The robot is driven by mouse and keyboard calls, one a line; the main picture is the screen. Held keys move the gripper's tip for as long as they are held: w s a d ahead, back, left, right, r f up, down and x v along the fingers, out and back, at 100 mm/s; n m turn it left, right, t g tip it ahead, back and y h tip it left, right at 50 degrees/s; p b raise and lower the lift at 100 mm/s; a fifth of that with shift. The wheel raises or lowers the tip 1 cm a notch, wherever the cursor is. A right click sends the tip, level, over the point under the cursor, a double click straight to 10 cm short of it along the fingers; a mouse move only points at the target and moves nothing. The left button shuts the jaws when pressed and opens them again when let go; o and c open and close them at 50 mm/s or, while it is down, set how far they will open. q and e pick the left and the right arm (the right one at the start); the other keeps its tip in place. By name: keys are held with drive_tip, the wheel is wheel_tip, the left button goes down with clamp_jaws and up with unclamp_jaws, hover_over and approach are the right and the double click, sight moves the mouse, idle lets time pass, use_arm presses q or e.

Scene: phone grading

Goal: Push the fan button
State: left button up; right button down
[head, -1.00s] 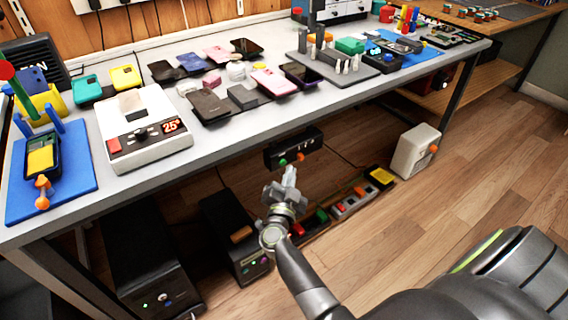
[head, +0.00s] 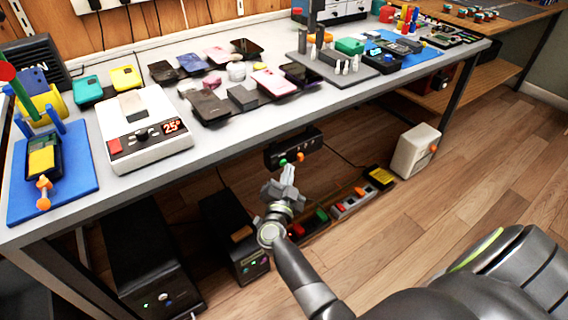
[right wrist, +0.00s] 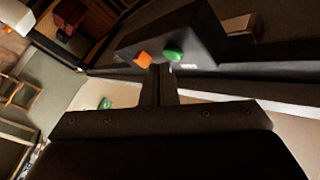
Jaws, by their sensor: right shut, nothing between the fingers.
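A black control box (head: 309,138) is fixed under the front edge of the workbench. It bears a green button (head: 283,161) and an orange button (head: 300,157). In the right wrist view the orange button (right wrist: 143,59) is left of the green button (right wrist: 173,54), with a small unreadable white label beside the green one. My right gripper (head: 288,170) is shut and empty, just below and in front of the box. In the right wrist view its fingertips (right wrist: 159,70) are just below and between the two buttons; contact cannot be told. My left gripper is not in view.
The workbench (head: 235,143) stands above, with phones and a white heater with a display (head: 140,128) on it. Dark computer cases (head: 145,255), a power strip (head: 352,203) and a white box (head: 414,152) stand below.

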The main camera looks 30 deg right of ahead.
drive_tip(key=shift+w, duration=0.45)
idle(0.5)
drive_tip(key=shift+s, duration=0.2)
drive_tip(key=shift+s+p, duration=0.65)
drive_tip(key=shift+s, duration=0.05)
drive_tip(key=s+p, duration=0.2)
drive_tip(key=s, duration=0.4)
drive_tip(key=shift+d, duration=0.25)
idle(0.3)
